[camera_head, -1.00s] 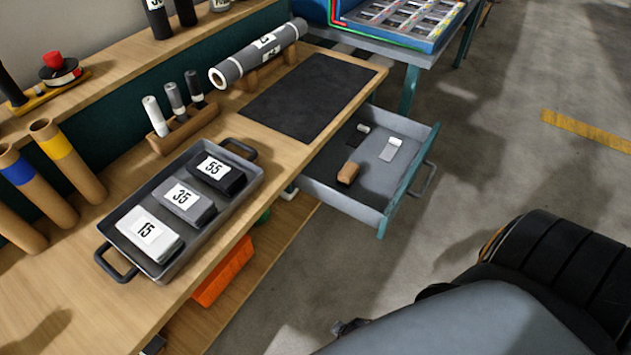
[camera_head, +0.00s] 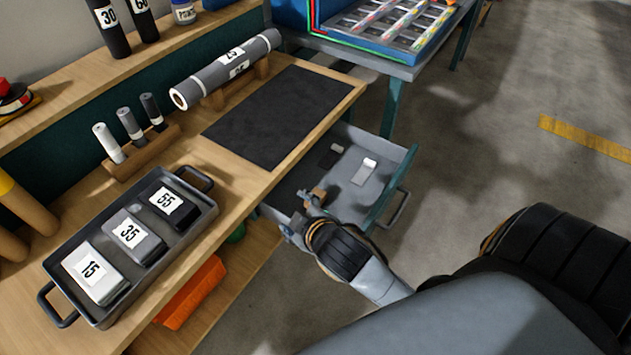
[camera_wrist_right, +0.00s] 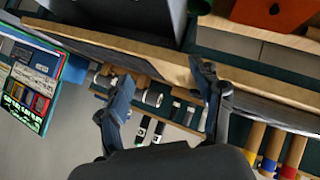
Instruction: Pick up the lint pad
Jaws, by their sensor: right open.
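I cannot tell for sure which of these is the lint pad. In the right wrist view the fingers (camera_wrist_right: 163,75) are apart with nothing between them. My left gripper is not in view.
The drawer hangs out under the wooden bench (camera_head: 232,178). On the bench are a tray (camera_head: 212,212) with blocks marked 15, 35 and 55, a dark mat (camera_head: 280,118) and a long grey roll (camera_head: 228,68). The floor right of the drawer is clear.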

